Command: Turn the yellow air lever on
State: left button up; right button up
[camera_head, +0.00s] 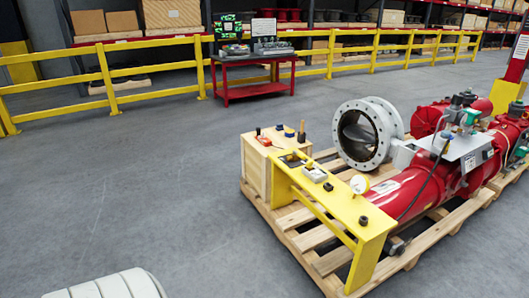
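A red valve actuator (398,190) lies on a wooden pallet (318,236), with a round grey flanged valve (388,118) behind it. A yellow stand (345,207) runs along the pallet's near left side. It carries a round white gauge (360,184), a small grey-white device (314,172) and a dark knob (363,220). I cannot pick out the yellow air lever for certain; the parts on the stand are too small. Neither of my grippers shows in the head view, so I see no contact with any part.
A wooden crate (257,172) with small tools on top stands at the pallet's left end. A red table (251,91) stands farther back before a yellow railing (150,68) and storage shelves. The grey floor (140,180) at left is clear.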

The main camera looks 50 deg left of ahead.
aim_at(303, 156)
jog(key=u, duration=1.3)
jog(key=i, duration=0.25)
